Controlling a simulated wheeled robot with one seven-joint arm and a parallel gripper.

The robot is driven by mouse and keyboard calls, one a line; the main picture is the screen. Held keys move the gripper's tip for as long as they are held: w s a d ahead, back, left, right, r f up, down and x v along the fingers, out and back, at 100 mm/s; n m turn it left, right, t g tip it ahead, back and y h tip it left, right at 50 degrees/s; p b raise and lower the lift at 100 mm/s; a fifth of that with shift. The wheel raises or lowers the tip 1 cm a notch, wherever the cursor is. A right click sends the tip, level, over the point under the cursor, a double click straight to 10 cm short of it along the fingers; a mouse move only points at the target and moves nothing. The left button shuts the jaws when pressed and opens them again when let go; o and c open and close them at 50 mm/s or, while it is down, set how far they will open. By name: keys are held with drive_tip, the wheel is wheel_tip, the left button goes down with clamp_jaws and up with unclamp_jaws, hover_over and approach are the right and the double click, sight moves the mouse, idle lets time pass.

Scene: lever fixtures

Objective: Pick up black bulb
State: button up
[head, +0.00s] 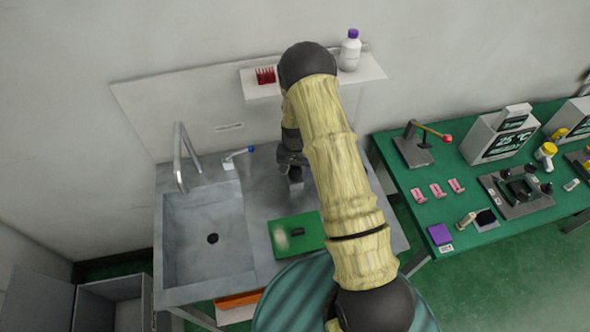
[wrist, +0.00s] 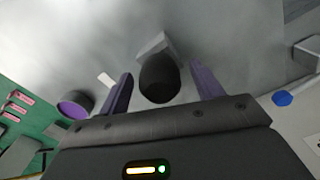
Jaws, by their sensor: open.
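The black bulb (wrist: 159,78) is a dark rounded shape in the middle of the wrist view, with a grey block-like part behind it. My gripper (wrist: 161,73) is open, with one purple finger on each side of the bulb. Gaps show between the bulb and both fingers, so they appear apart from it. In the head view my gripper (head: 291,160) is low over the grey counter, right of the sink. There my arm and gripper hide most of this spot, and I cannot make out the bulb clearly.
A sink (head: 209,240) with a tall tap is on the left. A small blue-tipped lever (head: 238,155) stands near it. A shelf (head: 325,80) carries a red rack and a white bottle. A green mat (head: 283,245) lies in front. A green table (head: 400,185) with fixtures is right.

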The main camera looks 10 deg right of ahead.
drive_tip(key=shift+f, duration=0.4)
drive_tip(key=shift+c, duration=0.3)
drive_tip(key=c, duration=1)
